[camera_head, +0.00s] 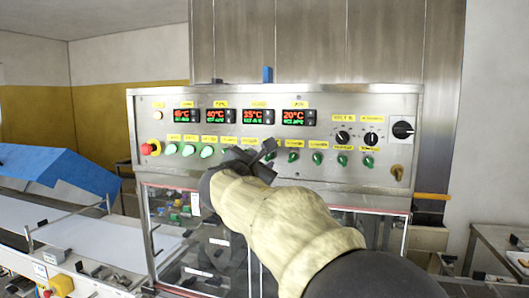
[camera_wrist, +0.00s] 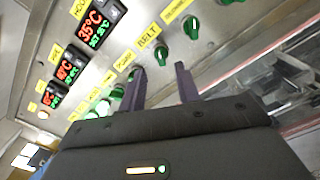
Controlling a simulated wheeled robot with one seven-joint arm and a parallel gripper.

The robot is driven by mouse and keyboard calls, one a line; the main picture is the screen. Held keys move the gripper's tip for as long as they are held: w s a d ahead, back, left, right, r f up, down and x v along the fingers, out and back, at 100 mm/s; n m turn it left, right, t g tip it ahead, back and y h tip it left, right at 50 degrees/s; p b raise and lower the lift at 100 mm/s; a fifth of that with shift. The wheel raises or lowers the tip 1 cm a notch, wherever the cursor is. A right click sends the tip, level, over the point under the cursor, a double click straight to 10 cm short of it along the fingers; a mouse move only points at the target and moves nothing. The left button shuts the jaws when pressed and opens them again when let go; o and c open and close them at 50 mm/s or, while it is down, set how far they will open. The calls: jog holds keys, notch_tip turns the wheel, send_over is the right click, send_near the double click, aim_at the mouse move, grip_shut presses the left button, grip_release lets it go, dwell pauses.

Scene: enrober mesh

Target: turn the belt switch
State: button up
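The belt switch (camera_wrist: 162,54) is a green knob beside the yellow BELT label (camera_wrist: 148,36) in the wrist view. My gripper (camera_wrist: 160,69) is open, with its two dark fingers apart and nothing held. The belt switch shows just beyond the gap between the fingertips; I cannot tell if they touch it. The left fingertip overlaps a neighbouring green knob. In the head view my gripper (camera_head: 262,149) is at the middle of the knob row, and the arm hides part of the panel there.
The steel control panel (camera_head: 330,103) carries red-green temperature displays (camera_head: 253,116), more green knobs (camera_head: 317,159), black dials (camera_head: 403,130) and a red emergency button (camera_head: 150,148). Another green knob (camera_wrist: 192,27) lies close to the belt switch. A conveyor with a blue cover (camera_head: 60,168) is at left.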

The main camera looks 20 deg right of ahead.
aim_at(269, 156)
jog(key=p+x, duration=0.1)
jog(key=x, duration=0.5)
jog(key=shift+w+d+p, duration=0.1)
jog(key=shift+p, duration=0.25)
grip_shut()
